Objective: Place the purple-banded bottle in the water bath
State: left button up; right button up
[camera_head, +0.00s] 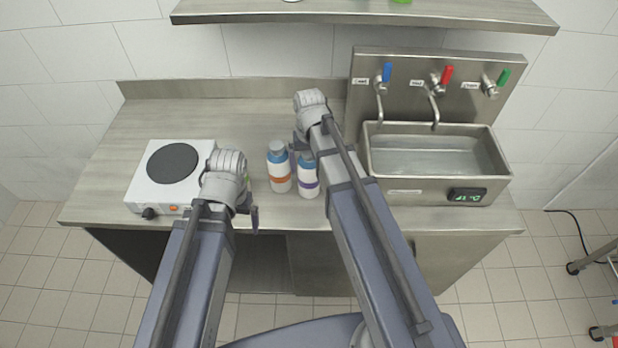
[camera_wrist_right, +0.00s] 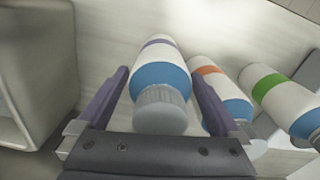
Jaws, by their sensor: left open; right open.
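The purple-banded bottle (camera_head: 308,178) is white with a blue shoulder and a grey cap. It stands upright on the counter, just right of the orange-banded bottle (camera_head: 280,170). My right gripper (camera_wrist_right: 160,80) is open, with its fingers on either side of the purple-banded bottle (camera_wrist_right: 162,72); I cannot tell whether they touch it. In the head view my right arm partly covers this gripper. The water bath (camera_head: 402,185) is a steel basin of water with a green display, at the right. My left gripper (camera_head: 254,217) is open and empty near the counter's front edge.
A green-banded bottle (camera_wrist_right: 282,100) shows beside the orange-banded one in the right wrist view. A hot plate (camera_head: 150,190) stands at the left. Taps (camera_head: 436,85) overhang the bath's back edge. A shelf (camera_head: 370,15) runs above. The back left counter is clear.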

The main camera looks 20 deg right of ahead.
grip_shut()
dwell(0.8)
